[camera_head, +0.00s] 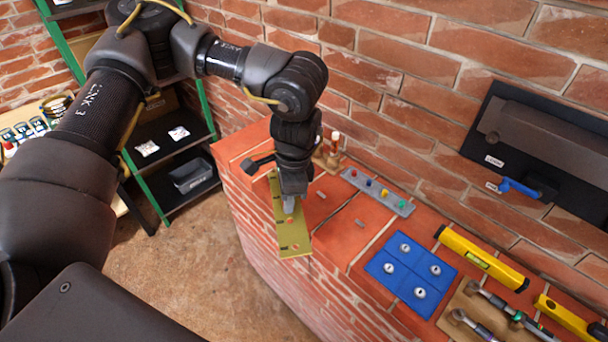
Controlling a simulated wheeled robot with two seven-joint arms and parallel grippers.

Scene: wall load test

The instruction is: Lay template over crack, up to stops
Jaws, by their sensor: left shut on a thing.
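My left gripper (289,204) points down and is shut on the template, a long olive-yellow plate (292,238) with a few small holes. The plate lies along the left edge of the brick block's top (338,240), its near end around that edge. I cannot tell whether it touches the top or hangs just above it. Two small grey pieces, possibly the stops, sit on the top to the right of the plate, one farther back (321,195) and one nearer (360,223), both apart from it. My right gripper is out of view.
Right of the plate are a grey strip with coloured knobs (378,191), a blue pad with several round metal pieces (411,272), a yellow level (482,259) and tools on a wooden board. A brick wall stands behind. A green-framed shelf (202,110) is at left.

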